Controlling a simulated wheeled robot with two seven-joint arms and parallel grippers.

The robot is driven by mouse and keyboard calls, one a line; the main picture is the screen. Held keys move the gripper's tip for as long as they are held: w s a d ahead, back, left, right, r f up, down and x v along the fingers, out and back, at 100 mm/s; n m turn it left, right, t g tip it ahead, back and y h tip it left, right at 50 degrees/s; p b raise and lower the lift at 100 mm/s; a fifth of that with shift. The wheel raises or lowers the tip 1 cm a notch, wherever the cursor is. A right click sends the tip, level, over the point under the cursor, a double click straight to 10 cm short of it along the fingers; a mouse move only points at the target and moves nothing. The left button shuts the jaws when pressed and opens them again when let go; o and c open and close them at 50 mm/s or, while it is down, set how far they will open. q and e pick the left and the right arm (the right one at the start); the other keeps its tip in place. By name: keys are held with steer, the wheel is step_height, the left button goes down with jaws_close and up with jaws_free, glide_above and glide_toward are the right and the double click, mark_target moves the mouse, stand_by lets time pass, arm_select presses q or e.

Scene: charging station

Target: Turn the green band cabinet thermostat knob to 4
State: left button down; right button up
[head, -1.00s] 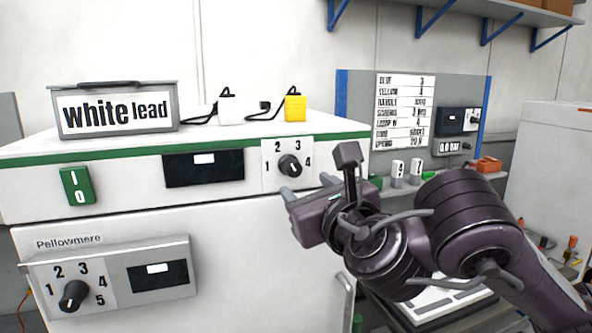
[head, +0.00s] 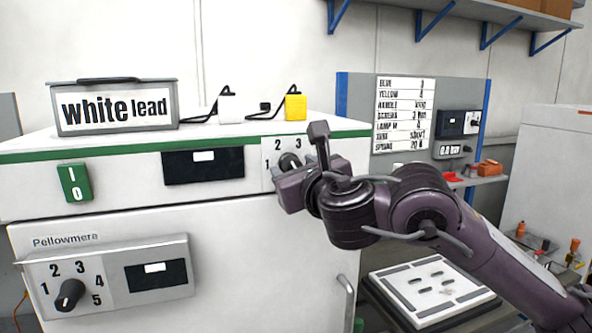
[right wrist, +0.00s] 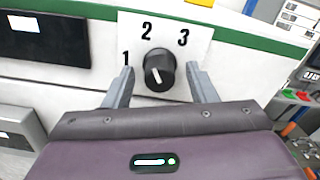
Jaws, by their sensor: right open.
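The cabinet thermostat knob (head: 290,161) is black and sits on a white dial plate (head: 268,150) at the right end of the green band (head: 110,153). The head view shows 1, 2 and 3 on the plate; my right gripper covers the 4. The knob also shows in the right wrist view (right wrist: 159,72), with a short white mark on its face; which number it points to is unclear. My right gripper (head: 278,174) is open in front of the knob. In the right wrist view its fingers (right wrist: 160,73) stand either side of the knob with gaps. My left gripper is out of view.
A lower panel with another knob (head: 69,294), numbered 1 to 5, is at lower left. A green I/O switch (head: 75,182) and dark display (head: 203,165) are left of the dial.

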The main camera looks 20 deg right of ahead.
steer(key=shift+c, duration=0.4)
steer(key=c, duration=0.9)
steer(key=shift+m, duration=0.3)
steer(key=shift+a+m+p, duration=0.1)
steer(key=shift+m+p, duration=0.65)
steer(key=shift+m, duration=10.85)
